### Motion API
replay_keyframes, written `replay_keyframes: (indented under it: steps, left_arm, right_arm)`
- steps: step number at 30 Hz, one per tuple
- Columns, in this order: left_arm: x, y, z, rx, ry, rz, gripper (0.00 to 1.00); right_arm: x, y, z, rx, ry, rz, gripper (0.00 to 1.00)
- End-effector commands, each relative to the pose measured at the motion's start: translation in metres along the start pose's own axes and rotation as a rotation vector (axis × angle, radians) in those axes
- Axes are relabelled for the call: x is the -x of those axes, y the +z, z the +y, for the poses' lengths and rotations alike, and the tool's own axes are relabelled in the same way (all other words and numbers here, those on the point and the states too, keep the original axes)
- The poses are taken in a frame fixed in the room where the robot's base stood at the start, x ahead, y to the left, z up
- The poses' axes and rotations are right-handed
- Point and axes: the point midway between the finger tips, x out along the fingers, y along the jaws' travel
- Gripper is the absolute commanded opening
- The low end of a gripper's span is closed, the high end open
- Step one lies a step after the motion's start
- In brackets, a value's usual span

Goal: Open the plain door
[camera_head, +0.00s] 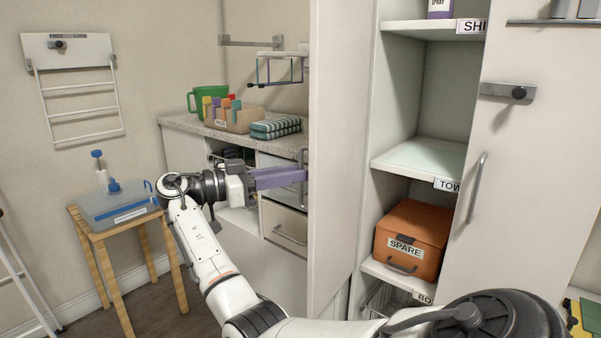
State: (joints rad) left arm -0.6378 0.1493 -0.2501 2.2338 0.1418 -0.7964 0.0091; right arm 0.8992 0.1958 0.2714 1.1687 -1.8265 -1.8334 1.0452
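The plain door (338,150) is a tall pale panel without rails or hooks on the side I see. It stands swung out to the left of the tall cabinet, whose shelves show. A grey bar handle (303,157) shows at its left edge, on the outer face. My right gripper (302,176) has purple fingers that reach to this edge beside the handle. The fingertips are partly hidden by the door, so I cannot tell whether they hold the handle. My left gripper is out of view.
The other cabinet door (540,170) has a handle, a hook plate and a rail. An orange SPARE box (411,240) sits on a lower shelf.

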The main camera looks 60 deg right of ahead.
Motion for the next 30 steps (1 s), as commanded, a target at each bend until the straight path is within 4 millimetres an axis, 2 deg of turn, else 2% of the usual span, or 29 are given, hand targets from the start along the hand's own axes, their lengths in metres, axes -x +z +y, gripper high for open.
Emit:
replay_keyframes:
  steps: [6, 12, 17, 30]
  left_arm:
    - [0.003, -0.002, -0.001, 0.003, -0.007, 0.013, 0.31]
    - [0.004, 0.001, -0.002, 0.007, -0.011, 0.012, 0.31]
    - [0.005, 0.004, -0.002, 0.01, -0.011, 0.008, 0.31]
    - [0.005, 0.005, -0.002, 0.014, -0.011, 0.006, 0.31]
  right_arm:
    - [0.046, -0.002, -0.001, 0.002, -0.002, -0.001, 0.17]
    - [0.073, -0.001, -0.001, 0.0, 0.0, -0.001, 0.17]
    - [0.081, -0.001, 0.0, 0.0, 0.001, 0.0, 0.17]
    - [0.081, -0.001, 0.0, -0.001, 0.001, 0.0, 0.17]
